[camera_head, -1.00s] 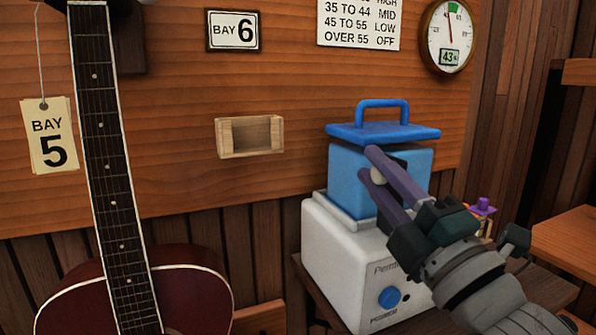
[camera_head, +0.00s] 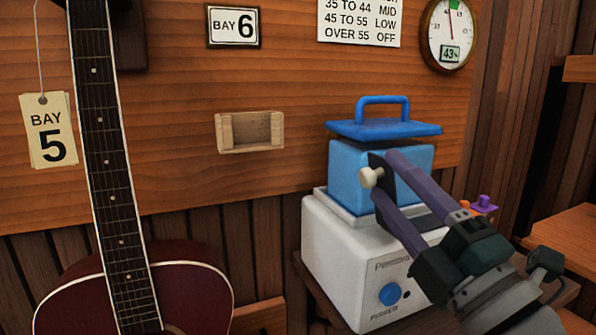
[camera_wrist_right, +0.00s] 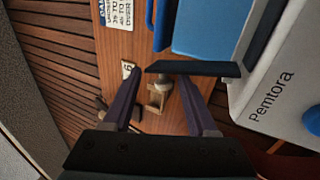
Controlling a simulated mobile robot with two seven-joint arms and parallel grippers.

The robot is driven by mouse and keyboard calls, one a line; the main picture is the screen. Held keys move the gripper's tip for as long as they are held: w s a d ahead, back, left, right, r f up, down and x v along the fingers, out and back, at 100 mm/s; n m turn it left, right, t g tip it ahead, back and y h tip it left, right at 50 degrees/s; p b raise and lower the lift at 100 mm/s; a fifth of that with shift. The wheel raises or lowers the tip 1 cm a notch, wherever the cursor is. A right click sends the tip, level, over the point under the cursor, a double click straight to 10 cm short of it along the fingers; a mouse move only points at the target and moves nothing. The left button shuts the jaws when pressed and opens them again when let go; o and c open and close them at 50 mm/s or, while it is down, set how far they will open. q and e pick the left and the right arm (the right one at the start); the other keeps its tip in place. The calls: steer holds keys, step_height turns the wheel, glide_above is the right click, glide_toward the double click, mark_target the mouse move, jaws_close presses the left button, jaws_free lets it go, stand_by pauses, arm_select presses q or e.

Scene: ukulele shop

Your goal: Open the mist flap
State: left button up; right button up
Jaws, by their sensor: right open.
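The mist flap (camera_head: 377,163) is a dark panel with a cream knob (camera_head: 371,177), at the front of the humidifier's blue tank (camera_head: 350,170). It stands out from the tank face. In the wrist view the dark flap (camera_wrist_right: 215,69) shows nearly edge-on, with its knob (camera_wrist_right: 162,82) between the finger ends. My right gripper (camera_head: 386,176) is open, its purple fingers on either side of the flap area, and it holds nothing. I cannot tell whether a finger touches the flap. The fingers hide part of the tank. My left gripper is not in view.
The white humidifier base (camera_head: 335,255) has a blue power knob (camera_head: 390,294). A blue lid (camera_head: 384,129) with a handle tops the tank. A small wooden box (camera_head: 249,132) is on the wall. A guitar (camera_head: 125,240) hangs left. A purple object (camera_head: 484,204) is behind my right gripper.

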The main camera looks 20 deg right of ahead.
steer(key=v, duration=0.6)
steer(key=shift+s+b, duration=0.25)
steer(key=shift+b, duration=0.2)
